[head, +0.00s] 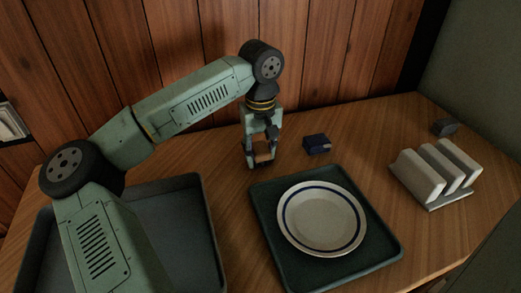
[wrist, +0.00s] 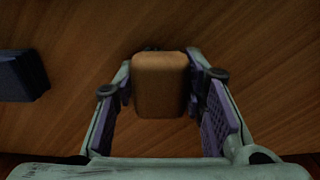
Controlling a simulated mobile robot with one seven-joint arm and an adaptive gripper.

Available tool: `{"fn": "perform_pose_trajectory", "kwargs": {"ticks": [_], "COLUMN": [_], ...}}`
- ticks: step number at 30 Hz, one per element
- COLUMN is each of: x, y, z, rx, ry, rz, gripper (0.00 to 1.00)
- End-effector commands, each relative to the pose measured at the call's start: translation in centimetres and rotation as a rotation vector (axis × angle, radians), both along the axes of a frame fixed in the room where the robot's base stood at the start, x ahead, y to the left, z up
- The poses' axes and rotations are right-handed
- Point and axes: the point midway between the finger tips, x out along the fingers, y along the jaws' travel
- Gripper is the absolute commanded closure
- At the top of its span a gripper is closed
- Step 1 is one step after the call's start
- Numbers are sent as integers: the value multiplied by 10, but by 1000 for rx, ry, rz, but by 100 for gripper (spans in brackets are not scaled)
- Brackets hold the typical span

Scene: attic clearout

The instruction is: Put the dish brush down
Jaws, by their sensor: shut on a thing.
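My gripper (head: 262,160) points down over the wooden table, behind the dark tray with the plate. It is shut on the dish brush (head: 264,153), of which a tan-brown block shows between the fingers. In the wrist view the dish brush (wrist: 159,84) sits between the two purple-padded fingers of my gripper (wrist: 160,95). Its underside is hidden, and I cannot tell whether it touches the table.
A dark blue box (head: 317,144) stands just right of my gripper. A dark tray (head: 276,258) holds a blue-rimmed plate (head: 322,218). A larger grey tray (head: 180,215) lies left, partly behind my arm. A rack with white slabs (head: 437,170) stands right.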

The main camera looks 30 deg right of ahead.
Motion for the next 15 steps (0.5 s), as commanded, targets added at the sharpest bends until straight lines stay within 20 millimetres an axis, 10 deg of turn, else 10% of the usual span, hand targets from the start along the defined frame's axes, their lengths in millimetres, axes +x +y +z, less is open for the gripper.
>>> {"fn": "perform_pose_trajectory", "kwargs": {"ticks": [6, 7, 15], "x": [0, 0, 0], "y": [0, 0, 0], "z": [-5, -5, -3], "rx": [0, 0, 0], "ry": [0, 1, 1], "rz": [1, 1, 1], "gripper": [89, 62, 44]}}
